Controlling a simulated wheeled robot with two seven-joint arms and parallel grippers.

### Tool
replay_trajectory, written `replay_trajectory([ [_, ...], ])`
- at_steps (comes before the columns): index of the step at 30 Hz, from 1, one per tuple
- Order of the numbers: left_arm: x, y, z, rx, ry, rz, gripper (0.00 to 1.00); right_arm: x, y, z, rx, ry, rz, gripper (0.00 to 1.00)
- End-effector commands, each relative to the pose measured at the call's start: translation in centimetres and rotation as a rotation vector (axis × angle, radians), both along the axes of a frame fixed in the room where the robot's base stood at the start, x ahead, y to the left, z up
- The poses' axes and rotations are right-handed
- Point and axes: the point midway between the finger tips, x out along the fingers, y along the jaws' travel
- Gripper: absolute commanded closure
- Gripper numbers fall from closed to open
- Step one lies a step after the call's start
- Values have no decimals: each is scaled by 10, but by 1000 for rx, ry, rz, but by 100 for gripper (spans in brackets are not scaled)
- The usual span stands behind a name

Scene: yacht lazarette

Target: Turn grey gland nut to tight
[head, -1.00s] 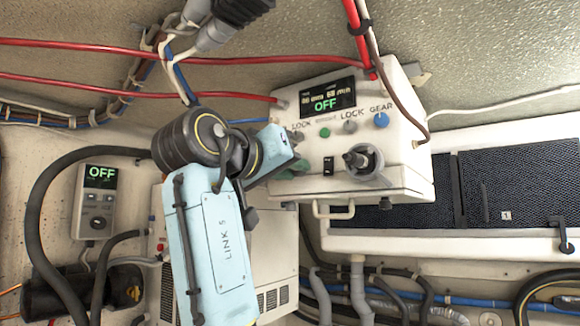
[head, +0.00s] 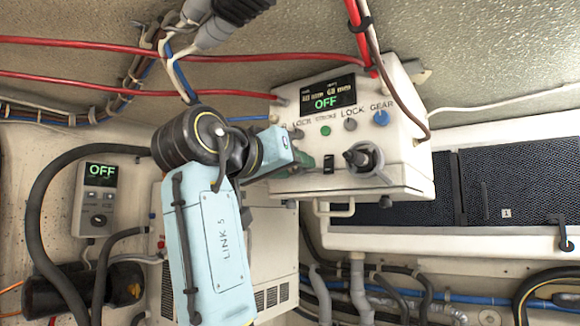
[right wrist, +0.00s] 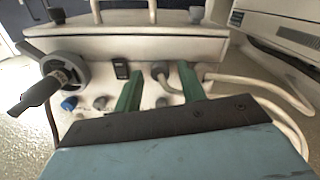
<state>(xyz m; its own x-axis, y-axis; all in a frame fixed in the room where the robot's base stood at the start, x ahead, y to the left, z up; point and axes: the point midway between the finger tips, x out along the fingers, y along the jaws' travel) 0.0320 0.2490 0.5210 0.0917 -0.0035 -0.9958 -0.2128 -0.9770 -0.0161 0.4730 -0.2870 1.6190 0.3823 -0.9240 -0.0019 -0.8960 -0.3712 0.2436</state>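The grey gland nut (right wrist: 160,75) shows in the right wrist view on the face of a white control box, with a pale cable running from it to the right. My right gripper (right wrist: 159,68) has its two green fingers apart, one on each side of the nut. A gap seems to show beside the nut, and I cannot tell whether either finger touches it. In the head view my right gripper (head: 302,164) is at the box's lower left and the nut is hidden behind it. My left gripper is not in view.
The control box (head: 405,150) reads OFF and carries knobs, a black switch (head: 328,164) and a handwheel (head: 364,160) right of my gripper. Red hoses (head: 190,86) cross above. A small OFF panel (head: 97,200) is at left. A white handle bar (head: 335,210) sits below the box.

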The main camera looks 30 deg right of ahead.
Motion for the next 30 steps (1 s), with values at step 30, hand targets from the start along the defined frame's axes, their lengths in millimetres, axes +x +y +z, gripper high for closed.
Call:
replay_trajectory([
  [30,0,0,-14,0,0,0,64,-47,113,1,-4,-2,0,57],
])
